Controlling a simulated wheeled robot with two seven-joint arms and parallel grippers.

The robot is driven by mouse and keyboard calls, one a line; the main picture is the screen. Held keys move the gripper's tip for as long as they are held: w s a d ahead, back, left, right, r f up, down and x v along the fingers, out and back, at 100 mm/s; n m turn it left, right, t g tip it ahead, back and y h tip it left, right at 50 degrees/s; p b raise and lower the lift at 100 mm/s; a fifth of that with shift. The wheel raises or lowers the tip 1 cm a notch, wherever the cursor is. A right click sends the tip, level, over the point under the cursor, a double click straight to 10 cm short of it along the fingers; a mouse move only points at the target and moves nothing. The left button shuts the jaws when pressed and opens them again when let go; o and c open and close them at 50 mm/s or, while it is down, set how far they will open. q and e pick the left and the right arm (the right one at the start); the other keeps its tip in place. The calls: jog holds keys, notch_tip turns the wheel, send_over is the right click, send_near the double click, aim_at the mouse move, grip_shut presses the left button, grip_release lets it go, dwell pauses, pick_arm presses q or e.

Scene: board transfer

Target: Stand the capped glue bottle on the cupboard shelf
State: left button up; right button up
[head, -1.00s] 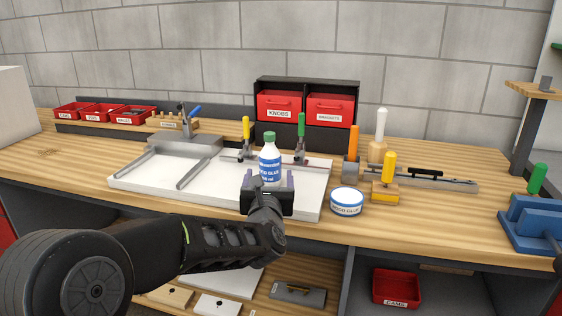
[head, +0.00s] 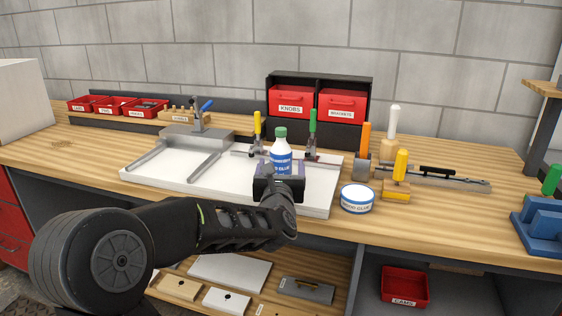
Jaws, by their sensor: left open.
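The glue bottle (head: 281,158) is white with a blue label and a green cap. It stands upright on the white board (head: 228,179) on the workbench. My left gripper (head: 279,180) is open, directly in front of the bottle, and hides its lower part. I cannot tell whether the fingers are around the bottle. Below the bench top is a shelf space (head: 250,295) with boards and tools in it. Another compartment at the right holds a red bin. My right gripper is out of view.
A round glue tin (head: 357,198) stands right of the board. Clamps with yellow and green handles (head: 313,121) stand behind the bottle. Red drawers (head: 342,105) are at the back. A red bin (head: 404,286) sits in the lower right compartment. A blue vise (head: 538,225) is at the right edge.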

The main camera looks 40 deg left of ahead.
aim_at(281, 159)
pick_arm(q)
jog(key=p+x, duration=0.1)
jog(key=x, duration=0.4)
jog(key=shift+a+f, duration=0.15)
jog(key=shift+f, duration=0.05)
dwell(0.4)
grip_shut()
dwell(0.7)
